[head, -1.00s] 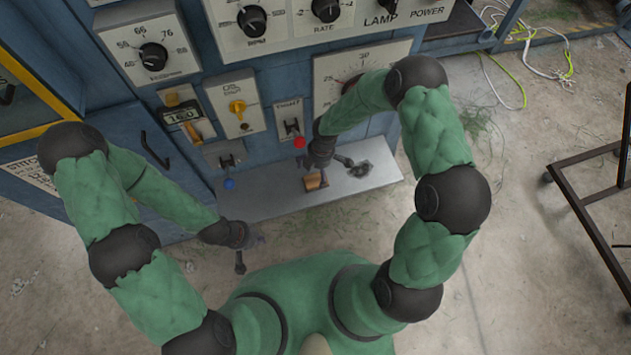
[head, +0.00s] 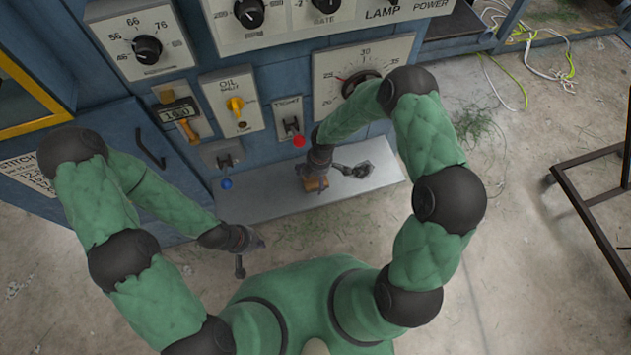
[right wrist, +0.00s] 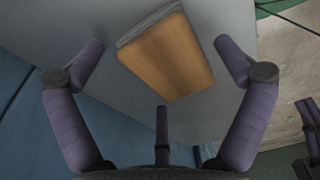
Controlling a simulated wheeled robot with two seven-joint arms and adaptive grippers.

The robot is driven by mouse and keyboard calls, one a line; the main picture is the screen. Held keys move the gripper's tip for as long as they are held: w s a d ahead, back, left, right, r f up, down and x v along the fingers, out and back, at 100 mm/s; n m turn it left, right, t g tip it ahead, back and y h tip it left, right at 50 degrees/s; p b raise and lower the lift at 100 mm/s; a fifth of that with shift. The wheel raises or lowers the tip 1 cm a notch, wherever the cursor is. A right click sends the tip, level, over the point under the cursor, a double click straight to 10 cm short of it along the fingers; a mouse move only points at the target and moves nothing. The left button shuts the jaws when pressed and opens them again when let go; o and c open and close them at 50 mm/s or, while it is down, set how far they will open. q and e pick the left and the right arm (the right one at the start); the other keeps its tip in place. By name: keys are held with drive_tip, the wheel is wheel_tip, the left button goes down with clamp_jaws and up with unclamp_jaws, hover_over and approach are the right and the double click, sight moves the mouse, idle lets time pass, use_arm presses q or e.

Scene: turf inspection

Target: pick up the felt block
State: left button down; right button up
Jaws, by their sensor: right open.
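The felt block (right wrist: 165,57) has a wooden back and a grey felt layer along one edge. In the right wrist view it lies on the grey shelf between the spread fingers of my right gripper (right wrist: 160,60), with a gap on both sides. In the head view the block (head: 316,184) shows partly, under my right gripper (head: 314,176), which hides the rest. My right gripper is open and empty. My left gripper (head: 249,243) hangs in front of the shelf's left part, away from the block; its fingers are too small to read.
The grey shelf (head: 265,202) runs along the foot of the blue panel. Above are a red knob (head: 299,141), a blue knob (head: 226,183) and a yellow oil switch (head: 235,104). A black frame (head: 590,215) stands at the right.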

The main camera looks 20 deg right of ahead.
sight(313, 179)
drive_tip(key=shift+f, duration=0.1)
idle(0.3)
drive_tip(key=c, duration=0.9)
drive_tip(key=shift+c, duration=0.2)
drive_tip(key=shift+r+p, duration=0.35)
drive_tip(key=shift+r, duration=0.15)
drive_tip(key=r, duration=0.1)
drive_tip(key=r+p, duration=0.2)
drive_tip(key=shift+s+a+r, duration=0.1)
drive_tip(key=shift+s+r, duration=0.15)
drive_tip(key=shift+r, duration=0.1)
drive_tip(key=s+a+r+p, duration=0.3)
drive_tip(key=s+r, duration=0.5)
drive_tip(key=s, duration=0.5)
drive_tip(key=shift+a+r, duration=0.4)
drive_tip(key=shift+a, duration=0.05)
